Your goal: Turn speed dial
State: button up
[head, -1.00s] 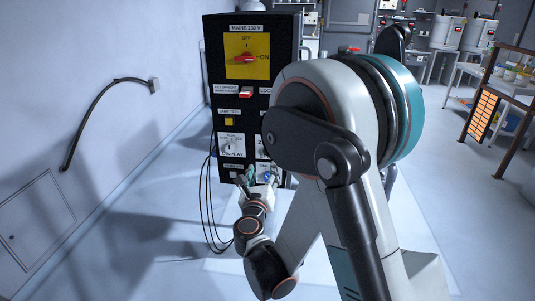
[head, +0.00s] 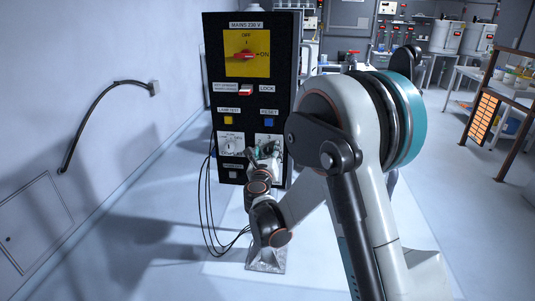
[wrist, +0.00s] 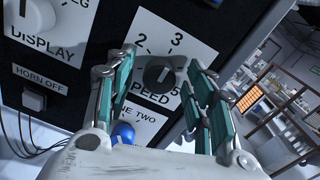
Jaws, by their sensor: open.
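The speed dial (wrist: 158,75) is a dark round knob with a light pointer line on a white plate marked with numbers and "SPEED", seen in the wrist view. My gripper (wrist: 160,82) is open, its teal-padded fingers to the left and right of the dial; I cannot tell whether they touch it. In the head view my gripper (head: 266,152) is at the lower right of the black control panel (head: 285,60), and it and the wrist hide most of the dial there.
A blue button (wrist: 123,132) sits just below the dial, close to the left finger. The display knob (wrist: 36,14) and horn-off button (wrist: 34,101) are to the left. A red mains switch (head: 246,55) is higher on the panel. Black cables (head: 208,205) hang at its left.

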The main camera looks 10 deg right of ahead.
jog(key=c, duration=1.1)
jog(key=shift+o, duration=0.2)
jog(key=shift+m, duration=0.4)
jog(key=m+b, duration=0.1)
jog(key=m, duration=0.4)
jog(key=shift+m, duration=0.3)
jog(key=m, duration=0.5)
jog(key=shift+d+m+b, duration=0.1)
jog(key=shift+m+b, duration=0.2)
